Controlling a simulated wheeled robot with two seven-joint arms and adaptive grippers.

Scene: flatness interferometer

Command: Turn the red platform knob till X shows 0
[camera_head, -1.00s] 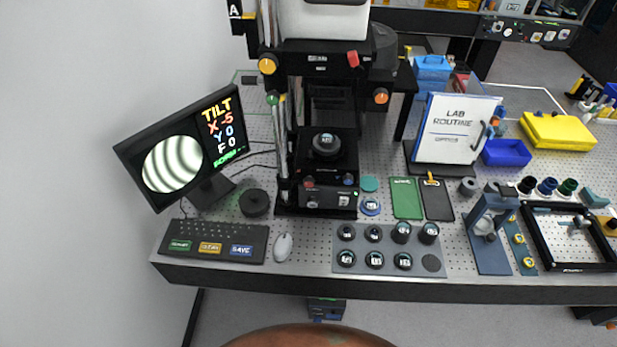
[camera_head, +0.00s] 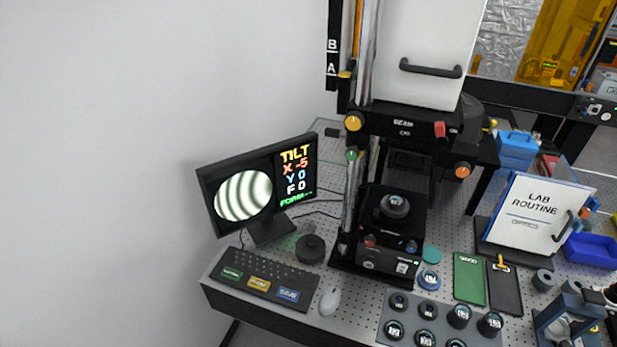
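The red platform knob (camera_head: 370,241) is on the left of the front face of the black platform base (camera_head: 376,262), with a blue knob (camera_head: 411,247) to its right. A dark round part (camera_head: 394,206) sits on the platform above them. The monitor (camera_head: 258,188) stands to the left and shows curved light and dark fringes. Its readout (camera_head: 296,171) says TILT, X -5, Y 0, F 0, with a green line below. Neither of my grippers is in view, and nothing touches the red knob.
A keyboard (camera_head: 262,278) and a white mouse (camera_head: 330,300) lie in front of the monitor. A black round puck (camera_head: 310,248) is left of the platform. A tray of round parts (camera_head: 387,334) is in front. The Lab Routine board (camera_head: 533,212) stands right.

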